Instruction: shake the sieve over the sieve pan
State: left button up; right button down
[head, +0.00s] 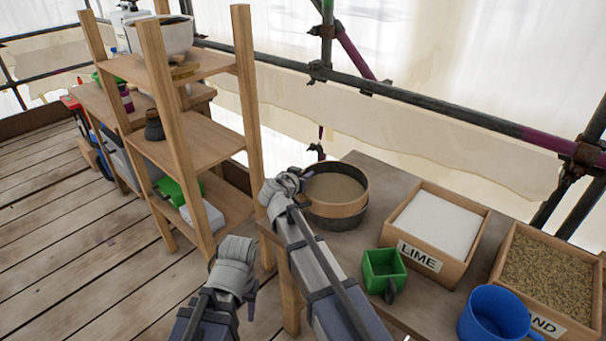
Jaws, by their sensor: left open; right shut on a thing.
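The sieve (356,207) is a round, brown wooden-rimmed ring with tan material inside, at the back left of the work table. The dark sieve pan (336,224) shows below it; the sieve is directly over it, and I cannot tell whether they touch. My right gripper (301,182) is shut on the left side of the sieve's rim, its fingertips partly hidden. My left gripper (245,272) is open and empty, apart from the sieve, lower left of it and in front of the table's left edge.
On the table (368,169) stand a lime box (437,226) of white powder, a sand box (548,275), a green scoop (384,272) and a blue mug (494,315). A wooden shelf (188,140) stands left of the table. Scaffold poles (430,104) run behind.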

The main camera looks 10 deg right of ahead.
aim_at(314, 188)
jog(key=shift+s+d, duration=0.45)
jog(key=shift+s, duration=0.1)
jog(key=shift+s+d, duration=0.8)
jog(key=shift+s, duration=0.2)
jog(key=shift+w+a, duration=0.8)
jog(key=shift+w, duration=0.2)
dwell(1.3)
jog(key=shift+s, duration=0.1)
jog(key=shift+s+d, duration=0.8)
jog(key=shift+s, duration=0.15)
jog(key=shift+w+a, duration=0.1)
jog(key=shift+w, duration=0.05)
